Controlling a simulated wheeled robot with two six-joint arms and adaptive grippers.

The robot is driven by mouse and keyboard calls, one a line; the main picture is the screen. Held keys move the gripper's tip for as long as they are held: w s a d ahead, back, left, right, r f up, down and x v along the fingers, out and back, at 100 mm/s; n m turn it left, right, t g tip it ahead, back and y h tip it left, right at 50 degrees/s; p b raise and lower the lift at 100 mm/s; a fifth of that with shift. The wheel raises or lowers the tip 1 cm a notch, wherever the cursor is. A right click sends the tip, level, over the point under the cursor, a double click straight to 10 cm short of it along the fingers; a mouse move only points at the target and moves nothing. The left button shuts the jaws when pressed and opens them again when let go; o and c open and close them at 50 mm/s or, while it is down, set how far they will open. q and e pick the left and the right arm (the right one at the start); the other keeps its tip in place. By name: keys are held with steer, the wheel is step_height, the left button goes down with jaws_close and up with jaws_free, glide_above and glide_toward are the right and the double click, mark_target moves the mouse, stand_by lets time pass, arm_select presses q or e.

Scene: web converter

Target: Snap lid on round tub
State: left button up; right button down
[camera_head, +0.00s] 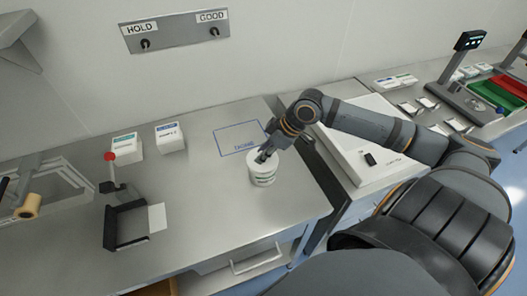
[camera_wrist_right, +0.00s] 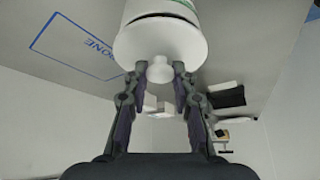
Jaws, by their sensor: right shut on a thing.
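The round white tub (camera_head: 263,174) with green print stands on the steel bench near its right edge, just below the blue-outlined zone. A white lid (camera_wrist_right: 158,42) with a small round knob (camera_wrist_right: 160,71) is at the tub's mouth. My right gripper (camera_head: 264,154) is over the tub; in the right wrist view its fingertips (camera_wrist_right: 160,76) are shut on the lid's knob. The lid looks roughly level with the tub (camera_wrist_right: 160,8) and lined up with it. I cannot tell whether it is pressed fully down. My left gripper is not in view.
The blue-outlined zone (camera_head: 240,138) is empty. Two small cartons (camera_head: 170,137) stand to the left. A dark stand with a red knob (camera_head: 110,157) is at front left. A white flat machine (camera_head: 365,150) stands right of the bench gap. A HOLD/GOOD panel (camera_head: 177,30) hangs on the wall.

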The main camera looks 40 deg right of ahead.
stand_by(0.7)
steer(key=c, duration=1)
jaws_free()
steer(key=shift+o, duration=0.3)
steer(key=o, duration=0.4)
step_height(320, 180, up, 7)
steer(key=p, duration=0.7)
steer(key=shift+p, duration=0.4)
